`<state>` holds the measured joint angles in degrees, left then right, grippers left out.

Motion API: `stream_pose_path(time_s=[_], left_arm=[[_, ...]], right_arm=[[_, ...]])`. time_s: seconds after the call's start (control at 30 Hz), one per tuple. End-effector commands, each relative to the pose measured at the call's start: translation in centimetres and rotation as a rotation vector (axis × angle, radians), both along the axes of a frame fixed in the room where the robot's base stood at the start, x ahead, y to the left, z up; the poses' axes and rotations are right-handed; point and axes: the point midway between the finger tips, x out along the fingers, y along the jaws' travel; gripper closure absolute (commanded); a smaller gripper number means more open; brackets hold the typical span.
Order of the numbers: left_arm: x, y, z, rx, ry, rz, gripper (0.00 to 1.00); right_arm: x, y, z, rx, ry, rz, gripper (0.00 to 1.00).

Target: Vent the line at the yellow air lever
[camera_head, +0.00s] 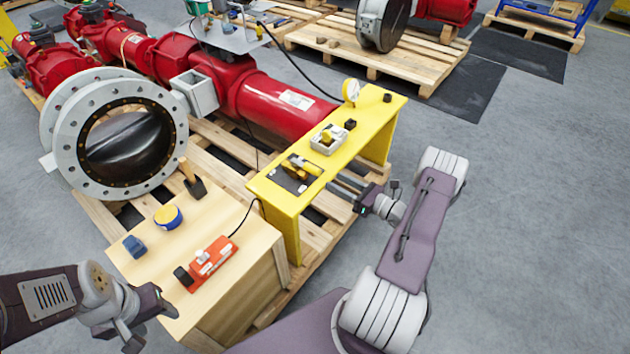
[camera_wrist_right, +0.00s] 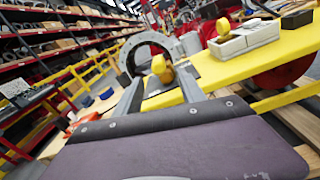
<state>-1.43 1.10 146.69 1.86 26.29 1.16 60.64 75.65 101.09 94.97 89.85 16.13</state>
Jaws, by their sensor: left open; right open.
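A yellow lever (camera_head: 305,167) sits on a dark plate at the near end of the yellow stand (camera_head: 290,200). In the right wrist view, the yellow lever (camera_wrist_right: 162,68) shows beyond and between the fingertips. My right gripper (camera_head: 362,207) is open and empty, to the right of the stand and apart from the lever; its two fingers (camera_wrist_right: 158,82) also show in the wrist view. My left gripper (camera_head: 168,306) is open and empty beside the front left edge of the wooden box, near the orange device.
A grey box with a yellow knob (camera_head: 328,138) and a round gauge (camera_head: 351,92) stand farther along the yellow stand. The wooden box (camera_head: 255,255) holds an orange device (camera_head: 212,263), a blue-yellow round item (camera_head: 168,216) and a brush-like tool (camera_head: 192,181). Open floor lies right.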

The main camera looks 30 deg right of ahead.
Motion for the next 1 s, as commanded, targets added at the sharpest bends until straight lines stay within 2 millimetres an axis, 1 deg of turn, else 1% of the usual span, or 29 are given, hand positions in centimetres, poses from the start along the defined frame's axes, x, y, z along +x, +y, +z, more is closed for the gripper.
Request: stream_pose_path(time_s=[0.07,0.17,0.4,0.53,0.67,0.9,0.93,0.97,1.0], left_arm=[[0.0,0.0,0.2,0.0,-0.001,0.0,0.46],[0.0,0.0,0.0,0.0,-0.001,0.0,0.46],[0.0,0.0,-0.9,0.0,-0.001,0.0,0.46],[0.0,0.0,-1.2,0.0,-0.001,0.0,0.46],[0.0,0.0,-1.3,0.0,-0.001,0.0,0.46],[0.0,0.0,-1.3,0.0,0.0,0.0,0.46],[0.0,0.0,-1.3,0.0,0.0,0.0,0.46],[0.0,0.0,-1.3,0.0,0.0,0.0,0.46],[0.0,0.0,-1.3,0.0,0.0,0.0,0.46]], right_arm=[[0.0,0.0,0.2,0.0,-0.001,-0.001,0.53],[0.8,0.4,0.1,0.0,0.0,0.002,0.53],[5.3,2.7,0.1,-0.002,0.0,0.008,0.53],[7.2,3.5,0.1,-0.003,0.0,0.007,0.53],[8.1,3.9,0.2,-0.002,0.001,0.005,0.53],[8.3,3.9,0.2,-0.002,0.002,0.004,0.53],[8.3,3.9,0.2,-0.002,0.002,0.004,0.58],[8.3,3.9,0.2,-0.002,0.002,0.004,0.67],[8.3,3.9,0.2,-0.002,0.002,0.004,0.78]])
